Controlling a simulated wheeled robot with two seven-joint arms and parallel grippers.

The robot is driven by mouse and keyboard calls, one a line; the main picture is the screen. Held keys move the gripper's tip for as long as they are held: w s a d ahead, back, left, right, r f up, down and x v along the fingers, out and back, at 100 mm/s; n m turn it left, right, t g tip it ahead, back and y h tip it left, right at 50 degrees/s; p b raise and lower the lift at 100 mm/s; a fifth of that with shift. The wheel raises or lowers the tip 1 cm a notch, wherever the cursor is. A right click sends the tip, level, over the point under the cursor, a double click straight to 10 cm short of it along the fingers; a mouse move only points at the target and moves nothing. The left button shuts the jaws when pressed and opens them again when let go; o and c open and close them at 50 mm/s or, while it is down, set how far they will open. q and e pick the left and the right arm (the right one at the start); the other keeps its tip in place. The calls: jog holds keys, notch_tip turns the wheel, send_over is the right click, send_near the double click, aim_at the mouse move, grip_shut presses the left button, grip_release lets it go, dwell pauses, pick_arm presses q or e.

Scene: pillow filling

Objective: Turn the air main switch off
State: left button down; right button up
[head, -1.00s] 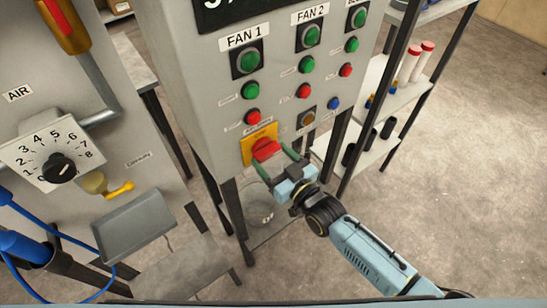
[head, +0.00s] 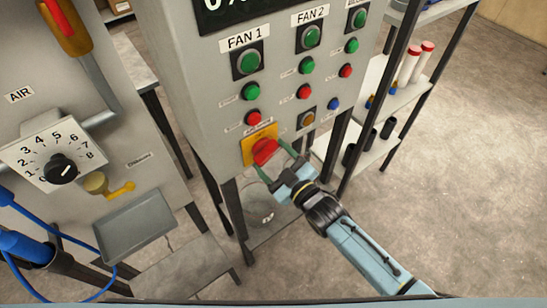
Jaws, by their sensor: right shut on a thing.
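The air main switch is a red rotary knob (head: 265,150) on a yellow plate (head: 248,148), low on the front of the grey control cabinet (head: 205,95). My right gripper (head: 272,163) comes in from the lower right and is shut on the red knob, with one green finger on each side of it. The knob sits tilted on the plate. The small label above the plate is too blurred to read. My left gripper is not in the head view.
Green and red buttons (head: 253,118) sit just above the switch. A dial (head: 61,168), a yellow valve handle (head: 121,190) and a grey tray (head: 134,226) are at the left. A shelf rack (head: 385,85) stands to the right. Open floor lies at lower right.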

jog(key=n, duration=0.3)
jog(key=shift+n, duration=0.4)
jog(key=n, duration=0.2)
jog(key=shift+f+n+b, duration=0.1)
jog(key=shift+n+b, duration=0.25)
jog(key=shift+n, duration=0.05)
jog(key=n+b, duration=0.1)
jog(key=n, duration=0.5)
jog(key=shift+b, duration=0.3)
jog(key=o, duration=1)
jog(key=b+v, duration=0.1)
jog(key=v, duration=1.2)
jog(key=shift+s+d, duration=0.15)
jog(key=shift+s, duration=0.05)
